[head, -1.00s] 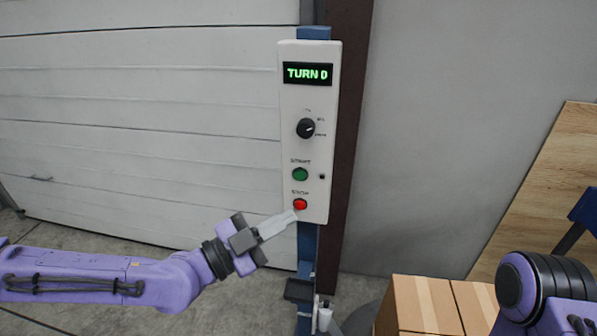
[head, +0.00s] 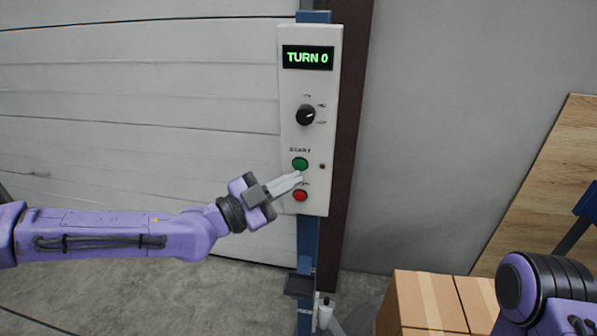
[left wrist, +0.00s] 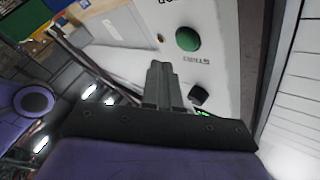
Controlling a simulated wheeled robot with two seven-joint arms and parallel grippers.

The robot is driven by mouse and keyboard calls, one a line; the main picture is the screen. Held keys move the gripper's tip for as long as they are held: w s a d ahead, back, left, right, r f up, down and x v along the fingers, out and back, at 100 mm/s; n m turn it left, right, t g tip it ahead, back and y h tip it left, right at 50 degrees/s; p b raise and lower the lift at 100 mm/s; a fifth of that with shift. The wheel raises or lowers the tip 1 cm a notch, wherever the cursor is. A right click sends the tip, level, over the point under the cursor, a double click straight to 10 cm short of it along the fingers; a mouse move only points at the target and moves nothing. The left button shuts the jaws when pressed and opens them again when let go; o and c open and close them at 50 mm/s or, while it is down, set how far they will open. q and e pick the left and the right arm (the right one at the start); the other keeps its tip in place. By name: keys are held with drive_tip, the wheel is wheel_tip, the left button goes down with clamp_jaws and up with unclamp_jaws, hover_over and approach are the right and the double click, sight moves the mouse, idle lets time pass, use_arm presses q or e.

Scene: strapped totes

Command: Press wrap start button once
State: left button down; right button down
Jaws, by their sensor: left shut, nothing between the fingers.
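The white control box (head: 311,95) stands on a blue post, with a green display reading "TURN 0" (head: 307,57). Below it are a black knob (head: 305,115), the green START button (head: 300,163) and a red button (head: 300,195). My left gripper (head: 298,179) is shut and empty. Its tips show just below the green button and above the red one; whether they touch the panel I cannot tell. In the left wrist view the green button (left wrist: 187,39) lies beyond the shut fingers (left wrist: 161,70). My right gripper is out of view.
Cardboard boxes (head: 432,300) stand at the lower right, with a wooden board (head: 545,190) behind them. A small dark indicator (head: 322,166) sits right of the green button. A white shutter door (head: 140,110) fills the left background.

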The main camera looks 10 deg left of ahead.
use_arm(q)
drive_tip(key=shift+w, duration=0.85)
drive_tip(key=shift+b, duration=0.35)
idle(1.1)
drive_tip(key=shift+w, duration=0.45)
drive_tip(key=shift+w+b, duration=0.35)
drive_tip(key=shift+b, duration=0.05)
idle(0.4)
drive_tip(key=shift+s, duration=0.8)
